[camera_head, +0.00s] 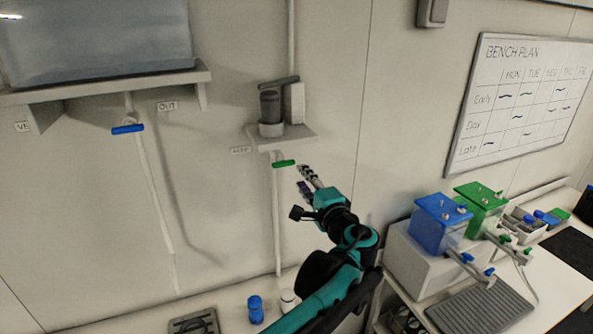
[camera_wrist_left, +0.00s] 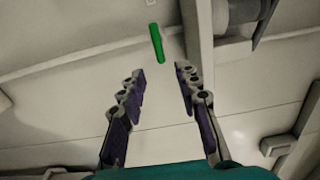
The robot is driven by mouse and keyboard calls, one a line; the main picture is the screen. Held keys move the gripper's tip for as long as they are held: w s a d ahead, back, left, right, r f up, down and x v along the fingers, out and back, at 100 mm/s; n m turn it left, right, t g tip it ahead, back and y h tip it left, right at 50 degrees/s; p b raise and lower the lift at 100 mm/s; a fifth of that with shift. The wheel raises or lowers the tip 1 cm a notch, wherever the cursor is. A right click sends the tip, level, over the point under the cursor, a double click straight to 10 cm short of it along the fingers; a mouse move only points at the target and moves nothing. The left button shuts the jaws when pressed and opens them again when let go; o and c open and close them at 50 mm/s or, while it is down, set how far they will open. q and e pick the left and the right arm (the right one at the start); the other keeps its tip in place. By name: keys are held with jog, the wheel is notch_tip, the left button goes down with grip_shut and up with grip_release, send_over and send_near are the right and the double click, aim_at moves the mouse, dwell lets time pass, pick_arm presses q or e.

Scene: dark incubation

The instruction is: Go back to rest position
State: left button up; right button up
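My left gripper (camera_head: 304,179) is raised in front of the wall, on a teal and black arm. Its two fingers stand apart with nothing between them, as the left wrist view (camera_wrist_left: 160,75) shows. The green valve handle (camera_head: 283,163) on a white pipe is close to the fingertips. In the left wrist view the green handle (camera_wrist_left: 157,43) lies beyond the fingertips, with a visible gap. My right gripper is in neither view.
A wall shelf (camera_head: 300,134) holds a grey device above the green handle. A blue valve handle (camera_head: 128,129) is further left. A blue-capped bottle (camera_head: 255,309) stands on the bench below. Blue (camera_head: 440,222) and green (camera_head: 482,208) containers stand at right.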

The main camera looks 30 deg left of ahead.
pick_arm(q)
jog(key=shift+v, duration=1.15)
